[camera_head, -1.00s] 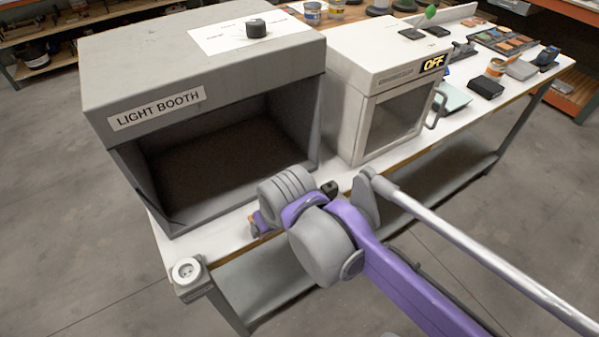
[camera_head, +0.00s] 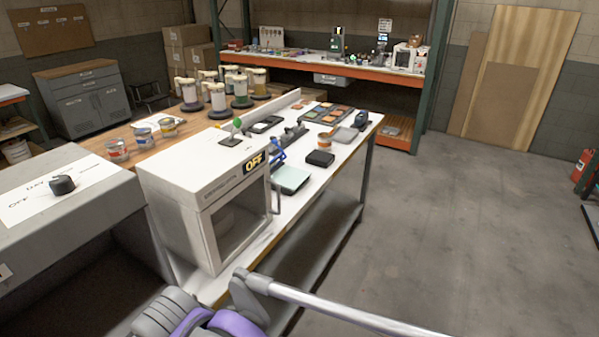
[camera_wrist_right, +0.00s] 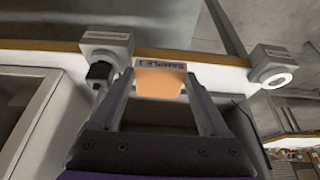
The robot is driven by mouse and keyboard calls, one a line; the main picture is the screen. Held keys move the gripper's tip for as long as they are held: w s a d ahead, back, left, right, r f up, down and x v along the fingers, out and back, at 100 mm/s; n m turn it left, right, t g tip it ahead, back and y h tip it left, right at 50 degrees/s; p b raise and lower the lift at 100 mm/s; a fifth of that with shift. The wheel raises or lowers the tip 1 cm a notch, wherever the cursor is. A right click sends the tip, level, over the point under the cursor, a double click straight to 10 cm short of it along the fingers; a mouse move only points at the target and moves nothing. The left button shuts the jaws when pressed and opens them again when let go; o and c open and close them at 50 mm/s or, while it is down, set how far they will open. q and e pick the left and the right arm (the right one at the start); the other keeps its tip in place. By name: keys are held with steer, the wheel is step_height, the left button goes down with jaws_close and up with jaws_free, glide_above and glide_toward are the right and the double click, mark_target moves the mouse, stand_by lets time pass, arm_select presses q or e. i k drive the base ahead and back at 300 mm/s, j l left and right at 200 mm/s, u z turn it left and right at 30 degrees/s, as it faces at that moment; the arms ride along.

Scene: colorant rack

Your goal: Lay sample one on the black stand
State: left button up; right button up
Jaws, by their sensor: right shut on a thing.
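Sample one, an orange plate (camera_wrist_right: 158,86) with a dark-lettered label strip, sits between the fingertips of my right gripper (camera_wrist_right: 158,78) in the right wrist view. The gripper is shut on it, near the white table's edge. In the head view only part of my right arm shows at the bottom; its gripper and the sample are out of that picture. My left gripper is in neither view. Several black items lie on the white table, among them a small black box (camera_head: 320,158) and a black flat piece (camera_head: 267,124); I cannot tell which is the black stand.
The light booth (camera_head: 62,212) is partly cut off at the left. A white cabinet with an OFF display (camera_head: 200,180) stands beside it. A pale green-topped scale-like item (camera_head: 291,179) and an orange-labelled can (camera_head: 330,140) are farther along the table.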

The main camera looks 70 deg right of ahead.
mark_target(324, 156)
steer(key=k+l, duration=0.1)
steer(key=l, duration=0.2)
steer(key=k+l, duration=0.1)
steer(key=l, duration=0.2)
steer(key=k+l, duration=0.1)
steer(key=l, duration=0.15)
steer(key=k+l, duration=0.1)
steer(key=l, duration=1.1)
steer(key=k+l, duration=0.15)
steer(key=l, duration=0.5)
steer(key=k+l, duration=0.1)
steer(key=l, duration=0.5)
steer(key=k+l, duration=0.1)
steer(key=l, duration=1.1)
steer(key=k, duration=0.05)
